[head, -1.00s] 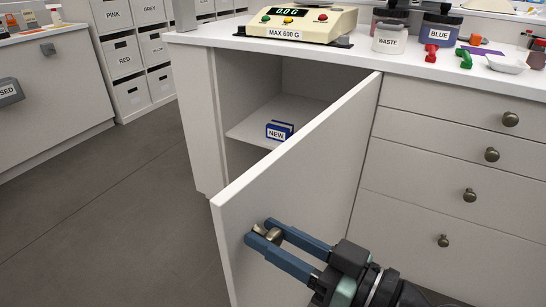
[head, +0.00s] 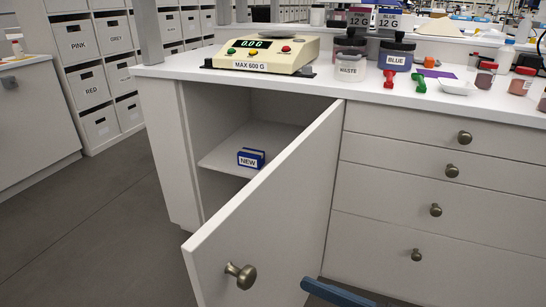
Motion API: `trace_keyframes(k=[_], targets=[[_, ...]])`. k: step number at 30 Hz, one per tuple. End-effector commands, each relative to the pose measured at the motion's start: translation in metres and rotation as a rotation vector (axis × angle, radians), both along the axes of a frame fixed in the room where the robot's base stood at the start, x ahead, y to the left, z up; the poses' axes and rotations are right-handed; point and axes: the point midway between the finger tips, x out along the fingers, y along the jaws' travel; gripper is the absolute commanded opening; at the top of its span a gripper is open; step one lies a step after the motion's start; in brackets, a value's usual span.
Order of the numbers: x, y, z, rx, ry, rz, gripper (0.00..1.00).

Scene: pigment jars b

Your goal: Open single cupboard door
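The single cupboard door (head: 270,215) is white and stands swung wide open, hinged on its right beside the drawers. Its round metal knob (head: 241,275) is near the door's free edge and nothing touches it. The cupboard's inside shows a shelf with a blue box marked NEW (head: 251,158) on it. My gripper (head: 335,292) shows only as a blue finger at the bottom edge of the head view, to the right of the knob and apart from it. The rest of the gripper is out of frame, so its opening does not show.
A column of drawers with knobs (head: 436,210) stands right of the door. The counter (head: 330,82) above holds a scale (head: 262,50), jars and small scoops. Grey floor (head: 80,225) is clear to the left.

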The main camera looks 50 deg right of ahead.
Motion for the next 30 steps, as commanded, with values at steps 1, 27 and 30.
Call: trace_keyframes(k=[1,27,30], targets=[[-0.010,-0.002,0.002,0.002,0.000,-0.004,0.71],[-0.035,-0.004,0.000,0.000,0.000,0.001,0.71],[-0.035,-0.004,0.000,0.000,0.000,0.000,0.71]])
